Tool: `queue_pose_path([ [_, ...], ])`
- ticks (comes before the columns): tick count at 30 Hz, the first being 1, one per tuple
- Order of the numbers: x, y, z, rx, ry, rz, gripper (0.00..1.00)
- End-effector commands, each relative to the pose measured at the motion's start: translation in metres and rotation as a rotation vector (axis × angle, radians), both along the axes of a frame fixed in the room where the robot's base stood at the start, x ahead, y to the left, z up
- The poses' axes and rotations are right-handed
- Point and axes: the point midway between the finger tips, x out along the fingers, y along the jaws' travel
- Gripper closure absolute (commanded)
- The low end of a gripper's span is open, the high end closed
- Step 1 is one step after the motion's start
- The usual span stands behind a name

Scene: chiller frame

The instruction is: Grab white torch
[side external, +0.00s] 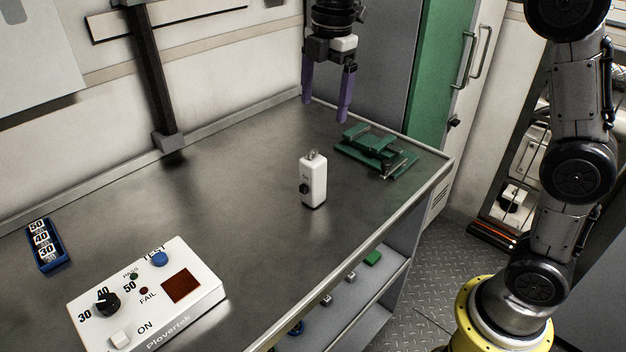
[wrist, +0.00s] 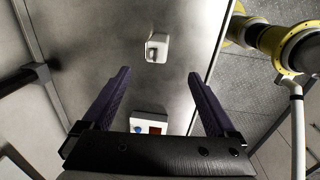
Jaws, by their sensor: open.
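The white torch (side external: 313,181) stands upright on the grey metal bench, with a dark round knob on its side and a small metal piece on top. In the wrist view the torch (wrist: 157,47) shows from above, beyond the fingertips and between their lines. My gripper (side external: 325,110) has purple fingers. It is open and empty, above the bench and behind the torch, apart from it. The fingers also show in the wrist view (wrist: 158,72), spread wide.
A green fixture (side external: 376,150) sits on the bench right of the torch. A white tester box (side external: 148,296) with knob and buttons is at front left. A blue rack (side external: 45,245) of numbered blocks is at far left. A dark post (side external: 150,75) rises at the back. The middle bench is clear.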

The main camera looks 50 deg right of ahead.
Motion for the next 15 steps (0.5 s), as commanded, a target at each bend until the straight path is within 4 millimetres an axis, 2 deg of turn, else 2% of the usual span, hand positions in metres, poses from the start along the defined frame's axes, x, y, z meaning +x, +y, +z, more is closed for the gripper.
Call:
queue_pose_path([
  [1,0.012,0.003,-0.013,-0.002,0.024,0.003,0.07],
  [4,0.023,0.006,-0.033,-0.004,0.060,0.007,0.07],
  [11,0.026,0.009,-0.061,-0.007,0.098,0.011,0.07],
  [15,0.025,0.008,-0.087,-0.007,0.099,0.010,0.07],
])
